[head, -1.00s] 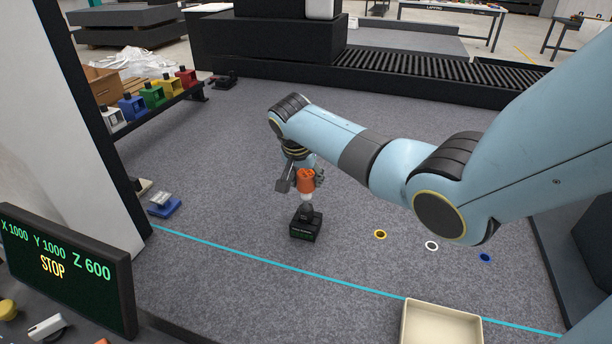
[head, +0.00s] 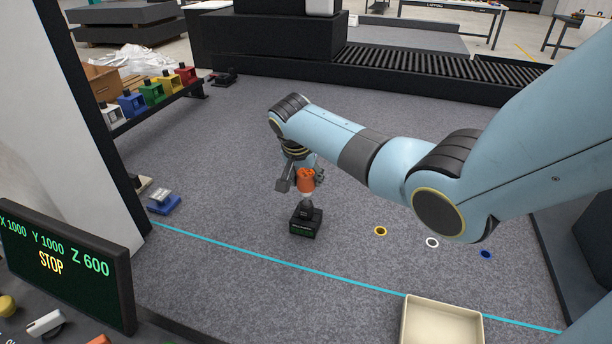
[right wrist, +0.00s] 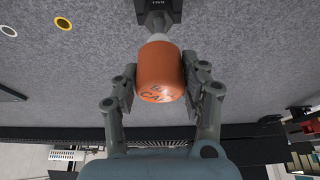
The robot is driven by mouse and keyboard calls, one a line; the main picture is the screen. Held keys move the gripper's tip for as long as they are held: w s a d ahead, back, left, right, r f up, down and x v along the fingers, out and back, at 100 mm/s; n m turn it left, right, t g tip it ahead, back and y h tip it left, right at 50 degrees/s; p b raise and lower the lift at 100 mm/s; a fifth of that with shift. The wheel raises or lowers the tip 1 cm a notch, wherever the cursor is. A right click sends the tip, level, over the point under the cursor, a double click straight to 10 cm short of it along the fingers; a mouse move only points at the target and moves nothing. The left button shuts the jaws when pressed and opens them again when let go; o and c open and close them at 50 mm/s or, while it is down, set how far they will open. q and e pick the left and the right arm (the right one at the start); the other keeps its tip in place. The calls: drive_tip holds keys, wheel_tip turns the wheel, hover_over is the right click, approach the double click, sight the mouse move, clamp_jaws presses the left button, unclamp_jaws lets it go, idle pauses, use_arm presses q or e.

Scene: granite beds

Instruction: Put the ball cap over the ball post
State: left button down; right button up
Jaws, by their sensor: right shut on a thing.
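The orange ball cap (head: 306,180) is held by my right gripper (head: 305,178), which is shut on it. In the right wrist view the cap (right wrist: 161,72) sits between both fingers (right wrist: 160,85), with lettering on its side. The ball post (head: 306,221) has a black block base with a small display and stands on the granite. A pale tip shows directly below the cap, at the top of the post. In the right wrist view the post (right wrist: 158,12) is partly cut off by the top edge. I cannot tell how far the cap covers the ball. My left gripper is not in view.
Yellow (head: 380,231), white (head: 432,242) and blue (head: 486,254) rings lie to the right. A cream tray (head: 441,322) is at the front. A blue-based block (head: 164,204) and a display (head: 66,268) stand left. Colored blocks line a rack (head: 160,113). The granite around the post is clear.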

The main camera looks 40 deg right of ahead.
drive_tip(key=shift+f, duration=0.3)
drive_tip(key=o, duration=0.9)
drive_tip(key=shift+r, duration=0.1)
drive_tip(key=v, duration=1.1)
drive_tip(key=shift+s+a+r, duration=0.1)
drive_tip(key=shift+a+r, duration=0.1)
drive_tip(key=shift+r, duration=0.15)
drive_tip(key=shift+f, duration=0.1)
